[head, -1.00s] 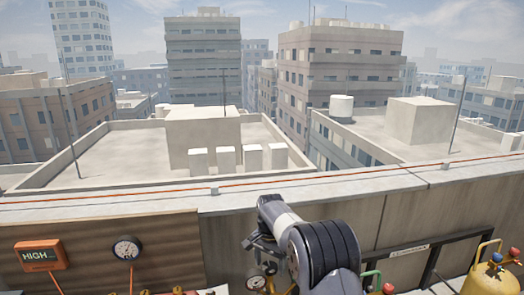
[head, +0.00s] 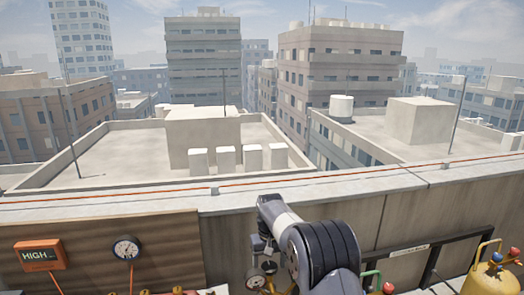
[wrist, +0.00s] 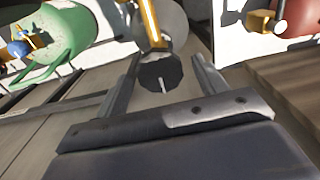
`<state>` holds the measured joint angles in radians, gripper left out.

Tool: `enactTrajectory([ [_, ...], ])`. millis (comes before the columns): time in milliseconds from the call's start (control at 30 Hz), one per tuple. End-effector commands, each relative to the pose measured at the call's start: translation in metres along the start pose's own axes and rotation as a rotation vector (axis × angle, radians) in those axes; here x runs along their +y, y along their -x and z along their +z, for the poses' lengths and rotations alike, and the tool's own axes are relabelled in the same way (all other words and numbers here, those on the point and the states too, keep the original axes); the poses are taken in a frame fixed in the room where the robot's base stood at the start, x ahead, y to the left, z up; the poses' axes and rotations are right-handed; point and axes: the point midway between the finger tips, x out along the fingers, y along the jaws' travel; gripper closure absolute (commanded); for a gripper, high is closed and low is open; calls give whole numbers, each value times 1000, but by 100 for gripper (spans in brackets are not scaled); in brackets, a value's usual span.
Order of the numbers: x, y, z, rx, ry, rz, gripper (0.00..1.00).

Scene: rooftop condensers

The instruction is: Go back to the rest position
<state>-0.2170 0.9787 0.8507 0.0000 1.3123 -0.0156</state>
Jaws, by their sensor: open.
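My gripper (wrist: 165,64) is open in the wrist view, its two grey fingers apart with nothing held between them. A dark faceted round piece (wrist: 158,76) with a pale line on it shows in the gap, beneath a yellow stem (wrist: 152,22); I cannot tell its distance from the fingers. In the head view my arm reaches forward at the lower middle. My gripper (head: 262,244) is small there, low in front of the parapet wall and partly hidden by my arm.
An orange box reading HIGH (head: 40,255) and a round gauge (head: 127,248) are on a wooden panel at left. A yellow cylinder (head: 490,278) stands at right. Green (wrist: 62,45) and red (wrist: 300,18) cylinders show in the wrist view. A small gauge (head: 255,280) is below my gripper.

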Motion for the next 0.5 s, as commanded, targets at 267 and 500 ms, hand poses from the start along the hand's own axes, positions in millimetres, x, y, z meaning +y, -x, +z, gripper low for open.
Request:
enactTrajectory([
  [267, 0, 0, 0, 0, 222, 0, 33],
  [500, -1, 0, 0, 0, 417, 0, 33],
])
